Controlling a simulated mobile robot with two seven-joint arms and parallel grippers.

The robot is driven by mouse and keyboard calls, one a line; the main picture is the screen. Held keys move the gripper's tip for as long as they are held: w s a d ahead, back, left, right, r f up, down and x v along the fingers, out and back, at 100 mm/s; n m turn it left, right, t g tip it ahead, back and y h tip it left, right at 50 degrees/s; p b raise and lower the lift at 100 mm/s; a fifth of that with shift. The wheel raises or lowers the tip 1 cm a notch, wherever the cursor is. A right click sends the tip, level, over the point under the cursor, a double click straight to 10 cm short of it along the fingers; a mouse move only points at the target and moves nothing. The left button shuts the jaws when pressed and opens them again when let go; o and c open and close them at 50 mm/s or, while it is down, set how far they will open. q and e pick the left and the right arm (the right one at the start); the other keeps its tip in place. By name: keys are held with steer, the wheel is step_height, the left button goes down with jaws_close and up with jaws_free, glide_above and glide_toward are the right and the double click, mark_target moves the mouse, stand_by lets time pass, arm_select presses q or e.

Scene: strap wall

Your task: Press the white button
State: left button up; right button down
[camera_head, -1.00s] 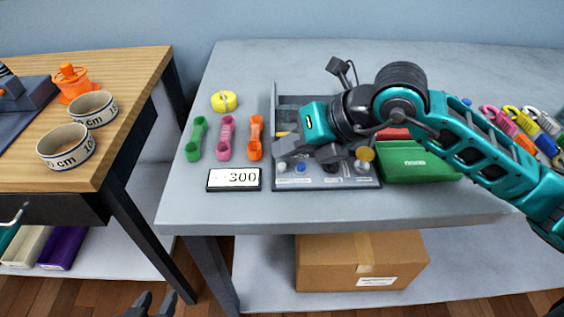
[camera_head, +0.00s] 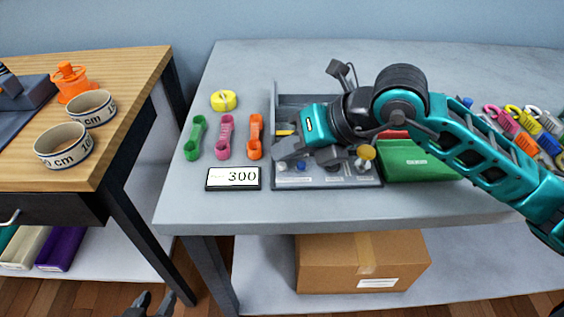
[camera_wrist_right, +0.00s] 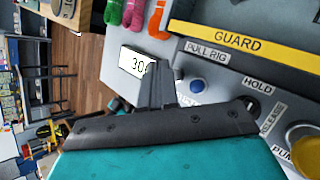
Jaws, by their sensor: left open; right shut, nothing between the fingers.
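The grey control panel (camera_head: 328,182) lies on the grey table. The white button (camera_head: 282,167) is a small pale spot at its front left, partly covered by my right gripper. A blue button (camera_head: 301,166) is beside it and also shows in the right wrist view (camera_wrist_right: 197,86). My right gripper (camera_head: 277,154) is shut and empty, low over the panel's left part; I cannot tell whether it touches the white button. In the right wrist view its fingers (camera_wrist_right: 162,82) hide that area. My left gripper (camera_head: 150,304) is open at the bottom edge, away from the table.
A display (camera_head: 233,178) reading 300 stands left of the panel. Green (camera_head: 195,138), pink (camera_head: 225,137) and orange (camera_head: 255,137) straps lie behind it. A yellow knob (camera_head: 366,152) and a green bin (camera_head: 418,161) are to the right.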

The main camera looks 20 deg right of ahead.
mark_target(288, 170)
steer(key=shift+f+b, duration=0.45)
stand_by(0.4)
stand_by(0.3)
steer(key=shift+r+p, duration=0.6)
steer(key=shift+r, duration=0.3)
steer(key=shift+r, duration=0.1)
step_height(288, 170, up, 5)
steer(key=p, duration=0.3)
steer(key=shift+p, duration=0.3)
